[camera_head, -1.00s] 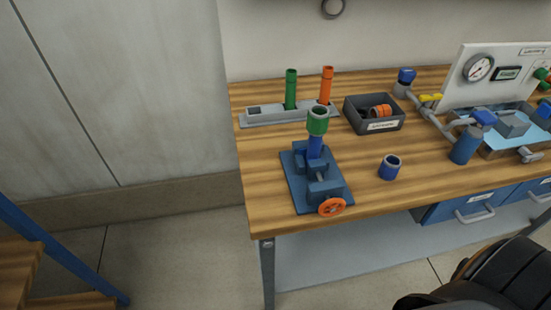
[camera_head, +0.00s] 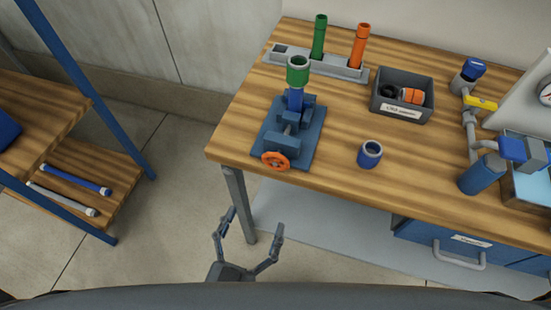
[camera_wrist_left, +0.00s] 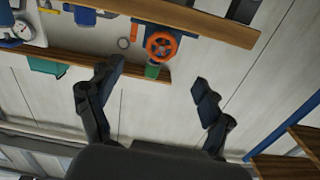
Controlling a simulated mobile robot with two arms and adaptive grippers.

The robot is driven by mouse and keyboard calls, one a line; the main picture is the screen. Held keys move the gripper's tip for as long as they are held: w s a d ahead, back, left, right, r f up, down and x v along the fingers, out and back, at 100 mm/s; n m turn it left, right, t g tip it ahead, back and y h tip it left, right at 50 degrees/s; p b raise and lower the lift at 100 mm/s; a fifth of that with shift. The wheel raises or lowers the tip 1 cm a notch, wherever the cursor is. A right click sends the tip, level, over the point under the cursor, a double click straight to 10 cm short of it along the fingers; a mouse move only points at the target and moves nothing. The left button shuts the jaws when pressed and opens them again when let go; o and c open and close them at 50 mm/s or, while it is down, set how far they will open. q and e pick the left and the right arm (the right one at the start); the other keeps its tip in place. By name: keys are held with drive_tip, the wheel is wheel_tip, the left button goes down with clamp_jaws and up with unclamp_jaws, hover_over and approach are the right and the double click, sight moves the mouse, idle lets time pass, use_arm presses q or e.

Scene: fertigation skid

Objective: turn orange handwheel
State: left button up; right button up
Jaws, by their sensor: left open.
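The orange handwheel (camera_head: 275,160) is on the front end of a blue vise (camera_head: 290,130) at the bench's left front corner. The vise holds an upright blue piece with a green ring on top (camera_head: 298,72). In the left wrist view the handwheel (camera_wrist_left: 161,43) shows beyond the fingers, near the bench edge. My left gripper (camera_head: 250,222) is open and empty, below and in front of the bench edge, apart from the handwheel. In the left wrist view its two fingers (camera_wrist_left: 157,78) are spread wide. My right gripper is not in view.
The wooden bench (camera_head: 330,150) carries a blue cup (camera_head: 370,154), a dark bin (camera_head: 402,112), a grey rack (camera_head: 340,68) with green and orange tubes, and pipework at right. A shelf with blue posts (camera_head: 95,90) stands left. Open floor lies between them.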

sight(275, 162)
use_arm(q)
drive_tip(key=x, duration=0.4)
drive_tip(key=r+p+x, duration=0.1)
drive_tip(key=x, duration=0.4)
drive_tip(key=p+x, duration=0.1)
drive_tip(key=x, duration=0.3)
drive_tip(key=shift+w+a+r, duration=0.15)
drive_tip(key=shift+w+r, duration=0.1)
drive_tip(key=shift+w, duration=0.25)
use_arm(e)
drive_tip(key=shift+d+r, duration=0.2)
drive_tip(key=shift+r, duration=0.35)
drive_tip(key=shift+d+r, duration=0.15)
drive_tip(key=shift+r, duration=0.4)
use_arm(q)
drive_tip(key=c, duration=1.2)
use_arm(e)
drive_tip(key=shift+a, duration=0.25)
use_arm(q)
drive_tip(key=shift+n, duration=0.3)
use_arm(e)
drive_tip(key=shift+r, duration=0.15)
